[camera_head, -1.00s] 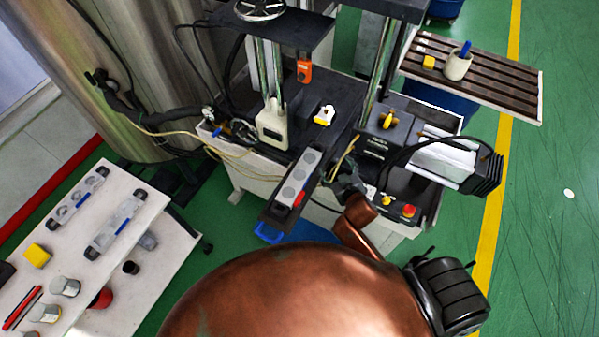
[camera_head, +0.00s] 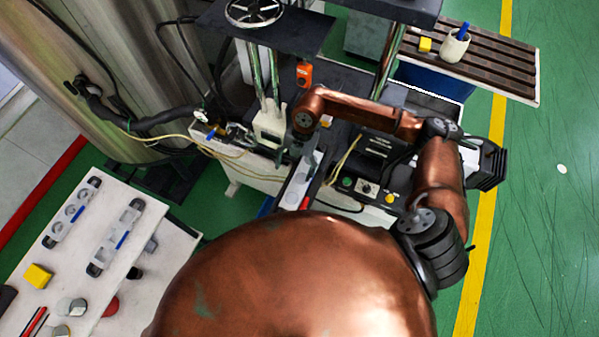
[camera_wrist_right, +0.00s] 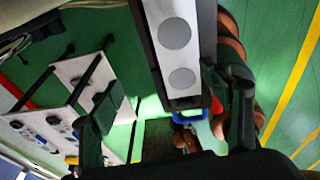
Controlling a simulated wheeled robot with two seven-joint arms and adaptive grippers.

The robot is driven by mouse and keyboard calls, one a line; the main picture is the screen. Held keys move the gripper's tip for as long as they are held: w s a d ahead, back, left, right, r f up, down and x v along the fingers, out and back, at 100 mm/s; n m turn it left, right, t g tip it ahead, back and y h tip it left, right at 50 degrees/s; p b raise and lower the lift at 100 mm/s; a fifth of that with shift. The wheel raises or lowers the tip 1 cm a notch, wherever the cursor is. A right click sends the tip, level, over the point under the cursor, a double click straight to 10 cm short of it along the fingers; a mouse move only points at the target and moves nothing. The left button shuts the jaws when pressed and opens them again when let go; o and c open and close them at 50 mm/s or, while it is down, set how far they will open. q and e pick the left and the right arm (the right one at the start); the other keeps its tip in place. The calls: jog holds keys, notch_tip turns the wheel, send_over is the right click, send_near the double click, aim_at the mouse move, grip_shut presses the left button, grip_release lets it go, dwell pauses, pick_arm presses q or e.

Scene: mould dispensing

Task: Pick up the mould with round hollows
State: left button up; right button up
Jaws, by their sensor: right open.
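A pale mould with round grey hollows (camera_head: 298,188) lies on the dark plate of the press, partly hidden by my right arm and body. In the right wrist view two round hollows of this mould (camera_wrist_right: 175,45) show close up. My right gripper (camera_head: 290,158) hangs over the mould's far part, small and partly hidden by its own arm. In the right wrist view my right gripper (camera_wrist_right: 168,100) is open, its dark fingers apart on either side of the mould's end, with nothing held. Contact cannot be told. My left gripper is out of view.
A slatted table (camera_head: 490,70) is at right.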

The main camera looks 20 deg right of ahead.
aim_at(302, 181)
jog(key=shift+m+h, duration=0.3)
jog(key=shift+h, duration=0.4)
jog(key=d+f, duration=0.1)
jog(key=d+f+b, duration=0.1)
jog(key=d, duration=0.1)
jog(key=shift+w+d+f+b, duration=0.15)
jog(key=shift+d+f+b, duration=0.1)
jog(key=shift+f+b, duration=0.05)
jog(key=f+b, duration=0.2)
jog(key=f, duration=0.1)
jog(key=f+b, duration=0.1)
jog(key=f, duration=0.1)
jog(key=shift+s+a+f, duration=0.1)
jog(key=shift+s+a, duration=0.1)
jog(key=shift+s, duration=0.15)
jog(key=shift+c, duration=0.6)
grip_shut()
